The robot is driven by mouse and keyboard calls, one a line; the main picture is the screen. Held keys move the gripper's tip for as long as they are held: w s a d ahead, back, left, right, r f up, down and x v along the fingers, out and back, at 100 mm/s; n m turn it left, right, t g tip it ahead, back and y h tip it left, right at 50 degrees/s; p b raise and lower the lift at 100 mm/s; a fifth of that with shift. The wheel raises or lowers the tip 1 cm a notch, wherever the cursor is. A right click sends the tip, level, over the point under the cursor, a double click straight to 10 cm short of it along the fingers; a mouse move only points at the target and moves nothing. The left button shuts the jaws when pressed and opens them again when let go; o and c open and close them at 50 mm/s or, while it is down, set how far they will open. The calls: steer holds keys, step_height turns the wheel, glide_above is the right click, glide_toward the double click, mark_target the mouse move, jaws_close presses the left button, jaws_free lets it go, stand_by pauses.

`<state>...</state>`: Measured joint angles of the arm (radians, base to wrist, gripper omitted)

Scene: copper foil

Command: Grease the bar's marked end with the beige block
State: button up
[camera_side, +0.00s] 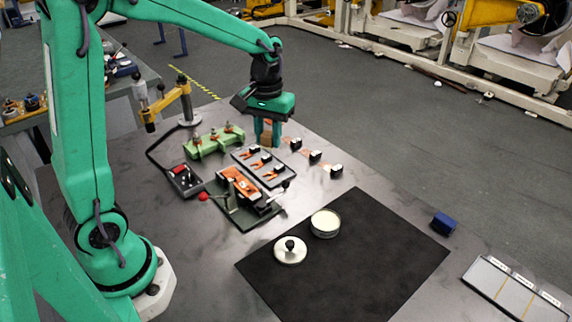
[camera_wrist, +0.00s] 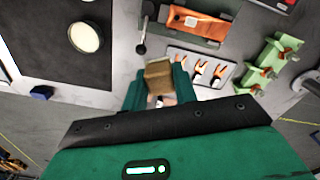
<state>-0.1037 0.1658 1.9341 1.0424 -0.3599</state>
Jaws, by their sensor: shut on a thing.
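My gripper (camera_side: 268,143) is over the far part of the table, beyond the tray of orange pieces. It is shut on the beige block (camera_wrist: 158,75), which shows between the fingers in the wrist view. In the side view the block is partly hidden by the fingers. A copper-coloured bar (camera_side: 240,182) lies in a dark clamp fixture with a red-knobbed lever, nearer my base; it also shows in the wrist view (camera_wrist: 198,24). I cannot make out which end is marked. An open round tin (camera_side: 325,222) with pale contents stands on a black mat (camera_side: 370,265), apart from the gripper.
The tin's lid (camera_side: 290,251) lies on the mat. A grey tray (camera_side: 263,167) holds several orange pieces, beside a green rack (camera_side: 213,142). Several small black-and-white pieces (camera_side: 315,156) lie right of the gripper. A blue block (camera_side: 443,223) and labelled tray (camera_side: 515,289) are farther right.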

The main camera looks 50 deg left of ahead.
mark_target(237, 178)
steer(key=s+a+f+n, duration=0.4)
steer(key=a+n, duration=0.4)
steer(key=n, duration=0.4)
steer(key=shift+s+a+f+n, duration=0.15)
steer(key=shift+s+f+n, duration=0.25)
steer(key=shift+s, duration=0.15)
steer(key=shift+f, duration=3.45)
steer(key=shift+a+f, duration=0.5)
steer(key=shift+a, duration=2.45)
steer(key=shift+d, duration=3.05)
step_height(237, 178, up, 8)
